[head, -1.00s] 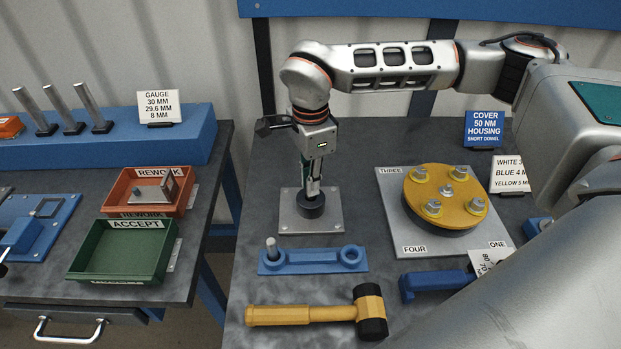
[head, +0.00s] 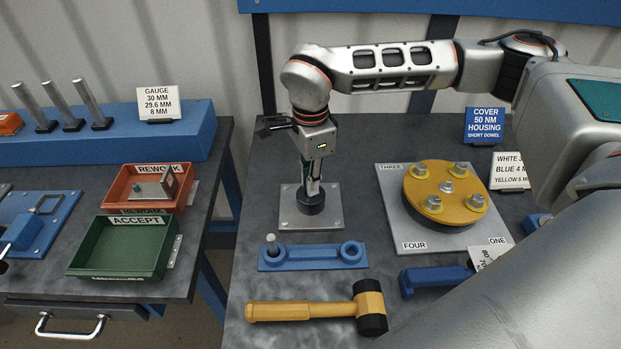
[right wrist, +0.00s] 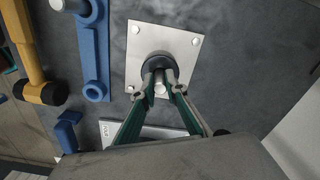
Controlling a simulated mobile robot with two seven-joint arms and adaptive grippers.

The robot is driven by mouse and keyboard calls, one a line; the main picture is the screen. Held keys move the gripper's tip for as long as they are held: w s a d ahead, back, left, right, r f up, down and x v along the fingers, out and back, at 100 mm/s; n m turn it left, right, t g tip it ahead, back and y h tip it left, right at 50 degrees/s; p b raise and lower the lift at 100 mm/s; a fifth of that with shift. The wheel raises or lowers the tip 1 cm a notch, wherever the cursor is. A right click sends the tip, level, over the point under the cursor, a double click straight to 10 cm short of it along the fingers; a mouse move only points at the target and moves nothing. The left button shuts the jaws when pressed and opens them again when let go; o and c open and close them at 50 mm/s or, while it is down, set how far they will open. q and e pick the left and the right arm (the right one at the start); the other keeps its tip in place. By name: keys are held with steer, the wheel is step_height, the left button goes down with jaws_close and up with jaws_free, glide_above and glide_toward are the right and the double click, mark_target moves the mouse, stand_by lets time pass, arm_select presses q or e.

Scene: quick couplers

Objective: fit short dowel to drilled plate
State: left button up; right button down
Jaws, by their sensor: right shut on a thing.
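The drilled plate (head: 330,217) is a square light-metal plate with screws at its corners and a round dark boss (head: 311,207) in the middle. It also shows in the right wrist view (right wrist: 140,45). My right gripper (head: 313,189) points down over the boss. In the right wrist view its green-sided fingers (right wrist: 161,82) are shut on a short metal dowel (right wrist: 160,89) at the boss. The fingers hide much of the dowel, and I cannot tell how deep it sits. My left gripper is not in view.
A blue two-ring holder (head: 313,256) with an upright pin in its left ring lies in front of the plate. A yellow mallet (head: 310,311) lies nearer. A yellow bolted cover (head: 445,192) stands to the right. Red (head: 128,188) and green (head: 118,262) trays are on the left bench.

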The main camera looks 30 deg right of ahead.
steer(key=c, duration=2)
jaws_free()
steer(key=shift+f, duration=0.1)
steer(key=shift+o, duration=0.2)
step_height(320, 180, up, 12)
